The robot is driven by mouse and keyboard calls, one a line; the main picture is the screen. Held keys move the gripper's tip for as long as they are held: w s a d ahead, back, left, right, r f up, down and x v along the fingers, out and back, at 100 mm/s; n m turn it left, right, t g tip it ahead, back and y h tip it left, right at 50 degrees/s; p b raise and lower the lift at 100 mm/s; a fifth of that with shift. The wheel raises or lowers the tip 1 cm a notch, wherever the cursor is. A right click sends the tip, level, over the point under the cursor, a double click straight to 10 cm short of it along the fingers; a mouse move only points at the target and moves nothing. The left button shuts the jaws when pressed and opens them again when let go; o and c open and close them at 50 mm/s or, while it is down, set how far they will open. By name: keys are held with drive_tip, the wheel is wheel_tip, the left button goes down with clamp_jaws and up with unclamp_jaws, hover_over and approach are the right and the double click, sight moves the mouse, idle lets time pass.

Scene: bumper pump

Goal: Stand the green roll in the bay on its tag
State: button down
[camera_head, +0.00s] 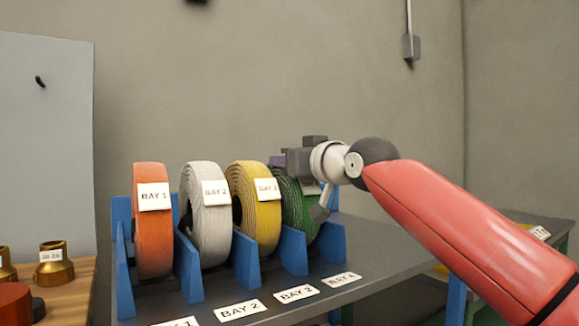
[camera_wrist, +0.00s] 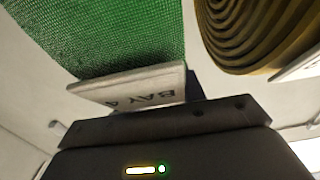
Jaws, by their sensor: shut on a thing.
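The green roll (camera_head: 297,212) is upright at the rightmost slot of the blue rack (camera_head: 331,243), behind the yellow roll. My gripper (camera_head: 302,187) is shut on the green roll at its upper right side. In the wrist view the green roll (camera_wrist: 110,35) fills the upper left, and its white tag (camera_wrist: 135,88) reads BAY 4, close to the dark gripper body. The shelf label BAY 4 (camera_head: 341,279) lies in front of the rack at the right. The roll's lower part is partly hidden by the rack, so I cannot tell whether it rests on the bottom.
Orange (camera_head: 153,232), white (camera_head: 207,225) and yellow (camera_head: 257,212) rolls stand in the slots to the left, tagged BAY 1, 2 and 3. The yellow roll is close beside the green one. Brass fittings (camera_head: 56,266) stand on a wooden bench at the left.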

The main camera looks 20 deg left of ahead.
drive_tip(key=shift+r, duration=0.15)
drive_tip(key=c, duration=0.8)
unclamp_jaws()
drive_tip(key=shift+f, duration=0.25)
drive_tip(key=shift+c, duration=0.2)
drive_tip(key=shift+d+r, duration=0.1)
drive_tip(key=shift+d, duration=0.05)
drive_tip(key=b+v, duration=0.7)
drive_tip(key=v, duration=0.5)
drive_tip(key=shift+s, duration=0.1)
